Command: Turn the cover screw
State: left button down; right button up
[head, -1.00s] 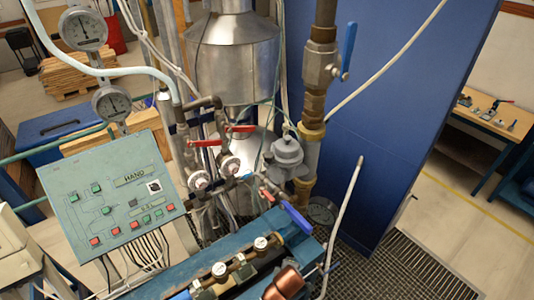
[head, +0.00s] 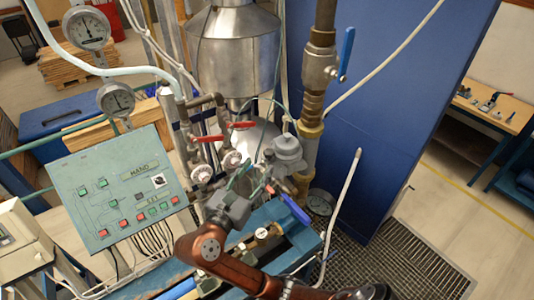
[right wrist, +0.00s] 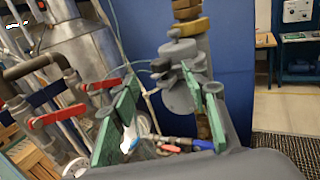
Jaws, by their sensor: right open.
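A grey meter body with a round cap (head: 287,150) stands beside the brass-fitted vertical pipe, right of centre in the head view. The cover screw itself is too small to tell apart there. In the right wrist view the grey meter (right wrist: 180,88) shows ahead, partly hidden by my right finger. My right gripper (head: 254,180) is open and empty, just below and left of the meter in the head view. Its green-padded fingers (right wrist: 160,85) spread apart in the wrist view, with a gap between their tips and the meter. My left gripper is not in view.
Red-handled valves (head: 238,125) and white-faced dials stand left of the meter. A blue lever (head: 295,208) lies close right of my gripper. A blue-handled valve (head: 347,50) is above. The control panel (head: 120,190) is at left. Floor grating (head: 410,265) is clear at right.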

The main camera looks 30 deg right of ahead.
aim_at(267, 156)
jog(key=p+x, duration=0.1)
jog(key=x, duration=0.4)
jog(key=shift+w+d, duration=0.15)
jog(key=shift+d, duration=0.15)
jog(key=shift+w+d+p, duration=0.35)
jog(key=shift+w+d, duration=0.05)
jog(key=shift+d, duration=0.15)
jog(key=shift+c, duration=0.4)
grip_shut()
